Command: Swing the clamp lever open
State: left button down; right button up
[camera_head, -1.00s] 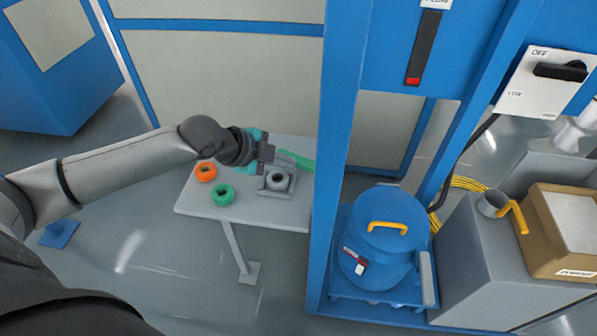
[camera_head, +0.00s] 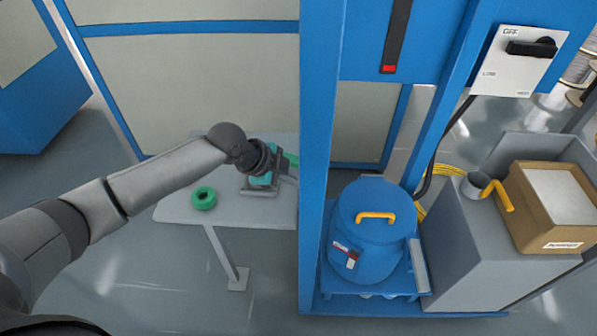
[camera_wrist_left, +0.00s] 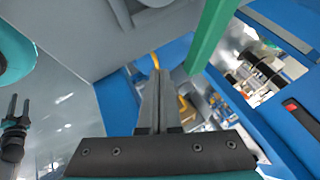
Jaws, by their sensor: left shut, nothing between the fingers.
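The green bar of the clamp lever (camera_head: 292,158) shows beside my left gripper in the head view, partly hidden by the blue post. In the wrist view, the green lever (camera_wrist_left: 210,36) runs up and to the right of the fingers. The grey clamp base (camera_head: 261,191) sits on the table; the gripper hides most of its upper part. My left gripper (camera_head: 286,175) is shut and empty; its fingers (camera_wrist_left: 158,76) lie together near the lever, and I cannot tell whether they touch it. A small dark two-pronged part, apparently my right gripper (camera_wrist_left: 16,125), shows at the left edge.
A green ring (camera_head: 204,198) lies on the grey table (camera_head: 180,209). The blue post (camera_head: 318,200) stands close at the table's right side. Beyond it are a blue drum (camera_head: 366,230) and a cardboard box (camera_head: 557,205).

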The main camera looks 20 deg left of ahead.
pick_arm(q)
jog(key=shift+w+r, duration=0.1)
jog(key=shift+w, duration=1.4)
jog(key=w+n+y+p, duration=0.1)
jog(key=p, duration=0.1)
jog(key=w+d+n+t+p, duration=0.1)
jog(key=w+n+p, duration=0.1)
jog(key=shift+w+r+y, duration=0.15)
jog(key=shift+w+y, duration=0.15)
jog(key=shift+y, duration=0.1)
jog(key=shift+w+n+p, duration=0.3)
jog(key=shift+n, duration=0.2)
jog(key=shift+a, duration=0.1)
jog(key=p+v, duration=0.4)
jog(key=v, duration=1.1)
jog(key=shift+s+d, duration=0.25)
jog(key=shift+s, duration=0.05)
